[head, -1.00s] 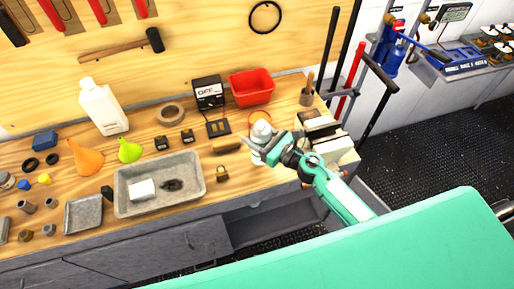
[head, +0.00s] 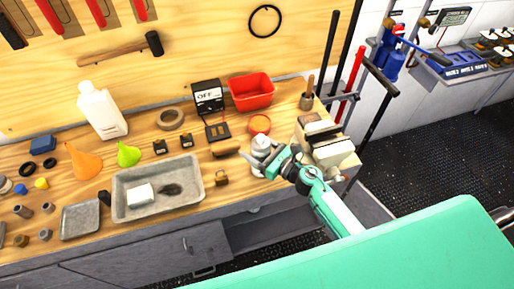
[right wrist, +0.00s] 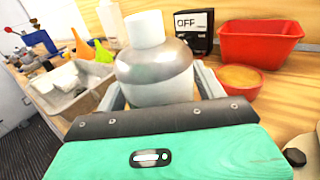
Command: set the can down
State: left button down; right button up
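The can (head: 261,143), pale grey and white with a white cap, is upright near the front edge of the wooden bench. It fills the middle of the right wrist view (right wrist: 155,65). My right gripper (head: 262,159) has a finger on each side of it and looks shut on it. In the right wrist view the fingers (right wrist: 162,92) flank the can's body, and the gripper's teal housing hides its base. I cannot tell whether the base touches the bench. My left gripper is not in view.
A reddish-orange round dish (head: 260,124) is just behind the can. A red bin (head: 251,92) stands further back. A padlock (head: 221,178) and a wooden-backed brush (head: 226,150) lie to the left, beside a grey tray (head: 158,208).

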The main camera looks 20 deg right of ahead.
jog(key=shift+o, duration=0.5)
jog(key=shift+r, duration=0.2)
jog(key=b+v, duration=0.5)
jog(key=v, duration=0.7)
